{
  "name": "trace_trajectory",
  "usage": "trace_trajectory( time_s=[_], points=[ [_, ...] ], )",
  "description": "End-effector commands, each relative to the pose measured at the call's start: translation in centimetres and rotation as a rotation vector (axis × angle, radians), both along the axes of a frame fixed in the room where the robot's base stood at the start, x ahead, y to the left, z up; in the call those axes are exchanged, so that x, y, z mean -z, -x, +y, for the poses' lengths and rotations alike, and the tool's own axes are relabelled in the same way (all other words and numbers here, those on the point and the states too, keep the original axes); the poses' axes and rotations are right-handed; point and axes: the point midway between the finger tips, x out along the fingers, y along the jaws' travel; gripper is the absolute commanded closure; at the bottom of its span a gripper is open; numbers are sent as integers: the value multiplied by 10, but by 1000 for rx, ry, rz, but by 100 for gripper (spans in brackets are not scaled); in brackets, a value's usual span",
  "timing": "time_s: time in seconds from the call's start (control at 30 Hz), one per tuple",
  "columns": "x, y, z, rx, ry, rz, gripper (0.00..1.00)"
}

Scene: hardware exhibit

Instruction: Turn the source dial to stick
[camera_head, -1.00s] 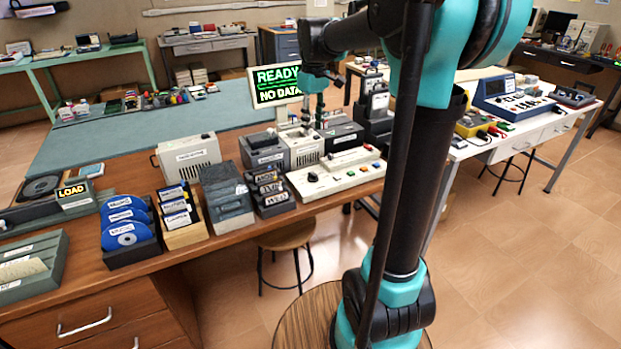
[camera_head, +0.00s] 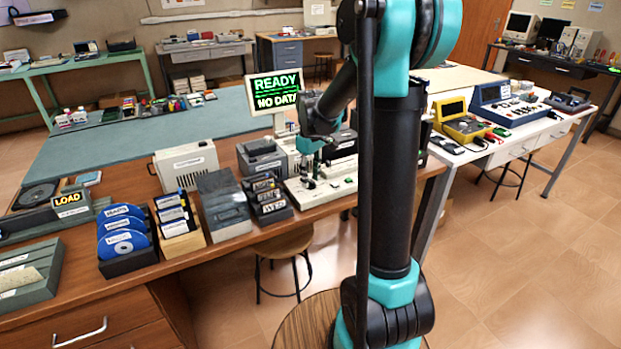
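The low cream control panel (camera_head: 333,188) lies near the front edge of the wooden desk. In the earlier view a dark knob, probably the source dial, shows at its left end. My gripper (camera_head: 309,176) now points down over that left end and hides the knob. I cannot tell whether it touches the dial, nor whether its fingers are open or shut. The panel's labels are too small to read. A monitor (camera_head: 275,92) behind reads "READY" and "NO DATA".
A rack of dark cartridges (camera_head: 268,199) stands close to the left of the panel. A grey box (camera_head: 223,206), a card box (camera_head: 175,218) and blue discs (camera_head: 123,232) stand further left. Grey and cream units (camera_head: 262,157) stand behind. A stool (camera_head: 283,243) is in front.

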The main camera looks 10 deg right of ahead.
Motion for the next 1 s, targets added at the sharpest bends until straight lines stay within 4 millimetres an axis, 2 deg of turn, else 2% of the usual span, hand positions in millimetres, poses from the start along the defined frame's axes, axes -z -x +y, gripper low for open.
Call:
trace_trajectory(
  time_s=[0.37,0.4,0.67,1.0],
  points=[
    [7,0,0,0,0,0,66],
    [7,0,0,0,0,0,68],
    [6,0,0,0,0,0,100],
    [6,0,0,14,0,0,100]
  ],
)
